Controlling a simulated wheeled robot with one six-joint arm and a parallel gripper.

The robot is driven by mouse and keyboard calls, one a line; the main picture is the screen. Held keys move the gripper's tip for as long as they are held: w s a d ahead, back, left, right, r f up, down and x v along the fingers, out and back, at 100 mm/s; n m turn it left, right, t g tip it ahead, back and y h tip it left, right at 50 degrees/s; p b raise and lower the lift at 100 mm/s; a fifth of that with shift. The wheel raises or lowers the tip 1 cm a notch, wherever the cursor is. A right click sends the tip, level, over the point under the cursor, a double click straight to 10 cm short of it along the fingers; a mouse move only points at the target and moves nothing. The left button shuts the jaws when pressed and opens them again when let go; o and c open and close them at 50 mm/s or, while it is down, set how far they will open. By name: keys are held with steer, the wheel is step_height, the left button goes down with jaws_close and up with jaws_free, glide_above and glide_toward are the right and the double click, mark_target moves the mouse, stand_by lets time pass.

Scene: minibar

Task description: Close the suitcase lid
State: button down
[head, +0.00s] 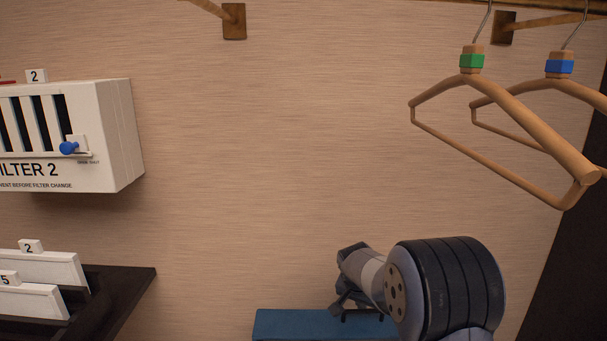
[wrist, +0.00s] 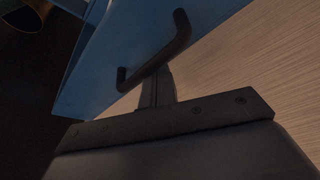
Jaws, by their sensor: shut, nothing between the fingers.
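The blue suitcase lid (head: 300,326) shows at the bottom of the head view, with only its upper part in frame. In the wrist view the blue suitcase panel (wrist: 120,45) fills the upper middle and bears a black handle (wrist: 158,55). My gripper (head: 347,298) is just above the blue top edge in the head view, partly hidden by my own wrist. In the wrist view my gripper (wrist: 157,88) has its fingers together, close to the handle and holding nothing. I cannot tell whether they touch the handle or panel. The rest of the suitcase is mostly out of view.
Wooden hangers with a green band (head: 472,61) and a blue band (head: 559,66) hang at the upper right. A white filter box (head: 119,135) is on the left wall, above a dark shelf (head: 122,290) with white numbered pieces. The middle wall is clear.

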steer(key=shift+s+f+b, duration=0.75)
steer(key=shift+s+b, duration=1.55)
steer(key=shift+s, duration=3.7)
step_height(320, 180, up, 13)
steer(key=p, duration=0.9)
glide_above(369, 338)
steer(key=s+a, duration=0.1)
steer(key=s, duration=0.3)
steer(key=shift+s+f, duration=0.15)
steer(key=shift+f, duration=0.05)
steer(key=shift+f, duration=0.1)
steer(key=shift+w+f+b, duration=0.15)
steer(key=shift+f+b, duration=1.2)
steer(key=shift+f, duration=0.6)
steer(key=shift+w+f+b, duration=0.2)
steer(key=shift+f+b, duration=1.15)
steer(key=shift+f, duration=0.65)
steer(key=shift+w+f+b, duration=0.15)
steer(key=shift+f+b, duration=1.2)
steer(key=shift+f, duration=0.6)
steer(key=shift+s, duration=0.1)
